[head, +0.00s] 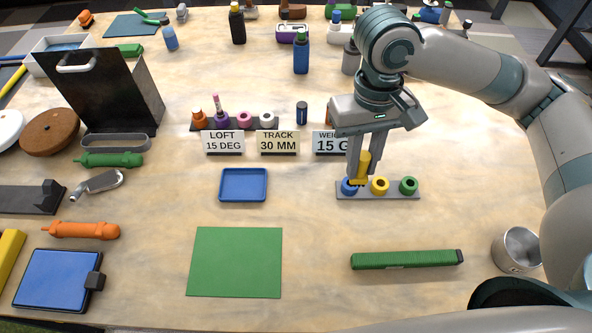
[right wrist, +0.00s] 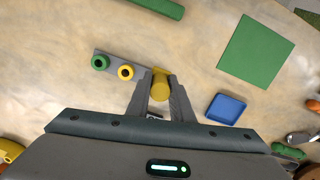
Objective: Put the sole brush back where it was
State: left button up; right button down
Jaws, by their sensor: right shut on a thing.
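My right gripper (head: 366,165) points down over the left end of a small grey rack (head: 395,194). It is shut on a yellow cylinder-shaped piece (head: 363,168), which also shows between the fingers in the right wrist view (right wrist: 160,87). The rack carries a blue ring (head: 346,189), a yellow ring (head: 380,186) and a green ring (head: 408,186). The held piece partly covers the blue ring; I cannot tell whether they touch. I cannot tell for sure which thing is the sole brush. My left gripper is not in view.
A green ribbed bar (head: 405,260) lies front right, near a metal cup (head: 518,250). A blue tray (head: 243,185) and green mat (head: 235,262) lie left of the rack. Small signs (head: 278,143) stand behind. The table between mat and rack is bare.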

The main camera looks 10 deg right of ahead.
jog(key=shift+w, duration=0.3)
jog(key=shift+s, duration=0.1)
jog(key=shift+s, duration=0.1)
jog(key=w+a+f+p, duration=0.2)
jog(key=w+a+f, duration=0.4)
jog(key=a, duration=0.4)
jog(key=shift+f, duration=0.45)
jog(key=shift+f, duration=0.1)
jog(key=shift+f+p, duration=0.5)
jog(key=shift+f, duration=1.4)
